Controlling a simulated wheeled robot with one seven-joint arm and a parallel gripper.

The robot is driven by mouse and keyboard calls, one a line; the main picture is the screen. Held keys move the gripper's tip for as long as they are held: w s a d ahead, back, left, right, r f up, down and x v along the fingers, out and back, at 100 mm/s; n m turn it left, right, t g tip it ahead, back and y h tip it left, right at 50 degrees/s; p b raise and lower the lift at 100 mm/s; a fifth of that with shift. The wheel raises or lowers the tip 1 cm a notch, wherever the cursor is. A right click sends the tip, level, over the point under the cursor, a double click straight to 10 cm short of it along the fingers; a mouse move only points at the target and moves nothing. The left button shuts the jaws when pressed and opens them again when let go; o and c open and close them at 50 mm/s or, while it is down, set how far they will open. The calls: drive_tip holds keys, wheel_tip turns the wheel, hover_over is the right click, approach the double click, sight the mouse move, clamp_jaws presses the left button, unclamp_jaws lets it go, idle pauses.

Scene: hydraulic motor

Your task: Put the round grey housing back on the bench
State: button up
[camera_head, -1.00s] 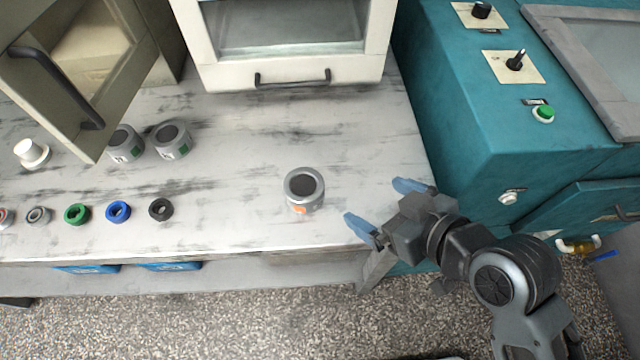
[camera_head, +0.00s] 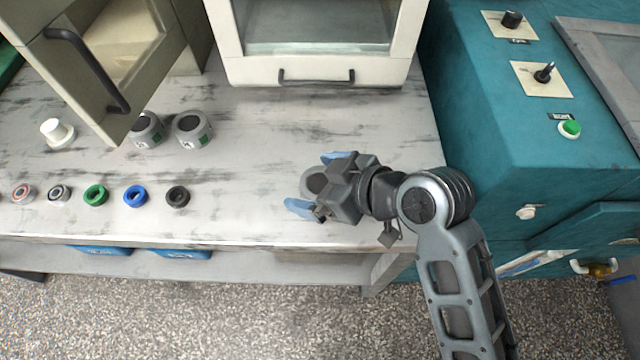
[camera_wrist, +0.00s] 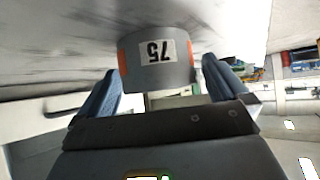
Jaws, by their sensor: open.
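The round grey housing (camera_head: 314,183) stands upright on the bench (camera_head: 250,215) near its front right part. My gripper (camera_head: 318,183) is open at the housing, with one blue finger on its far side and one on its near side. My gripper hides much of the housing in the head view. In the wrist view the housing (camera_wrist: 158,62) shows a white "75" label and orange marks, upside down. It is between the two blue fingers, with gaps visible beside it, so the fingers do not appear closed on it.
Two similar grey housings with green marks, the nearer one (camera_head: 192,129), stand at the back left. Several rings, including a blue one (camera_head: 135,195), line the bench's left. A white cabinet (camera_head: 318,70) is behind; a teal machine (camera_head: 510,130) stands right.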

drive_tip(key=shift+w+a+f, duration=0.25)
drive_tip(key=shift+a+f, duration=0.1)
drive_tip(key=shift+f, duration=0.05)
drive_tip(key=shift+c, duration=0.5)
drive_tip(key=c, duration=1.2)
drive_tip(key=shift+c, duration=0.7)
drive_tip(key=shift+r, duration=0.15)
